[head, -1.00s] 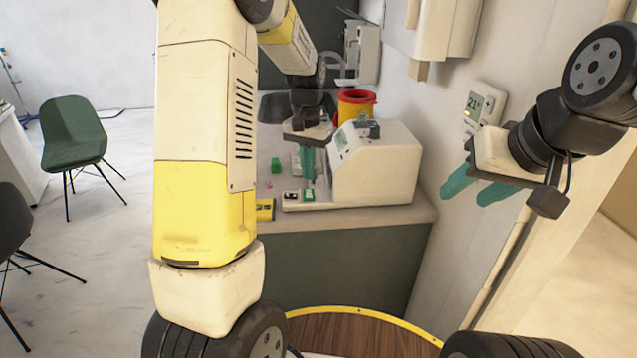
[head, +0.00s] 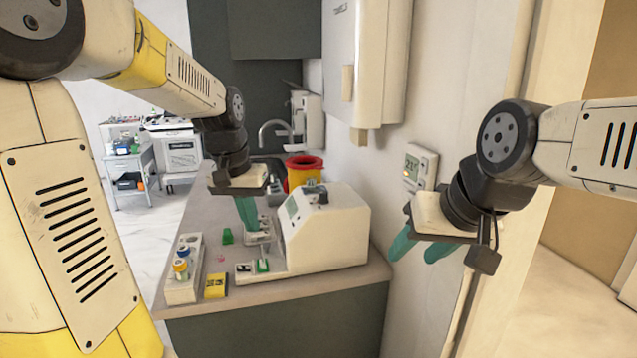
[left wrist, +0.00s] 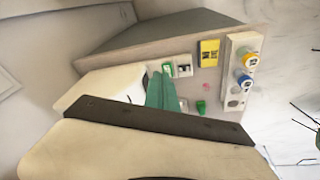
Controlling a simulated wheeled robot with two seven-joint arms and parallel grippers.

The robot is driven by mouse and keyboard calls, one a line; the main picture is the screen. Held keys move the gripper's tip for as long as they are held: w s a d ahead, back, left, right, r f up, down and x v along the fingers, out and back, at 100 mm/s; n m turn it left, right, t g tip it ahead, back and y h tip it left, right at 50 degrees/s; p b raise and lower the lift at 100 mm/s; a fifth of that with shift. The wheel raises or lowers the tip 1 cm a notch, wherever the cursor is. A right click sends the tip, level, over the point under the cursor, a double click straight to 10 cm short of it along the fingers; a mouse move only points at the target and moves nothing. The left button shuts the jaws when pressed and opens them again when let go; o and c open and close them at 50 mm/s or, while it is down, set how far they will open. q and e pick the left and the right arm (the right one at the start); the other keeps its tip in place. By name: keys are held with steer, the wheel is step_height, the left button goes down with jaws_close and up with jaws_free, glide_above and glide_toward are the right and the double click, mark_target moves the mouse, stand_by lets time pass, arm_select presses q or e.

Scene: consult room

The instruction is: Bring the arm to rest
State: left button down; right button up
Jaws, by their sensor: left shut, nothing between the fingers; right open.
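My left gripper (head: 248,213) is shut and empty, with its teal fingers pointing down above the counter, beside the white bench device (head: 335,235). Its fingers also show in the left wrist view (left wrist: 161,92), in front of the counter items. My right gripper (head: 418,246) is open and empty, with its teal fingers apart, in front of the wall at the right. It is well clear of the counter items.
The counter (head: 200,222) carries a white rack (head: 184,285) with capped tubes, a yellow box (head: 216,286), small green pieces (head: 227,236) and a red-rimmed yellow bin (head: 304,172). A wall cabinet (head: 375,60) hangs above. A thermostat (head: 420,167) is near my right gripper.

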arm_select(q)
steer(key=s+d+r+t, duration=0.1)
steer(key=s+r+t, duration=0.1)
steer(key=s, duration=0.6)
steer(key=s+r+n+t+h, duration=0.1)
steer(key=s+r+t, duration=0.1)
steer(key=s, duration=0.6)
steer(key=shift+d, duration=0.35)
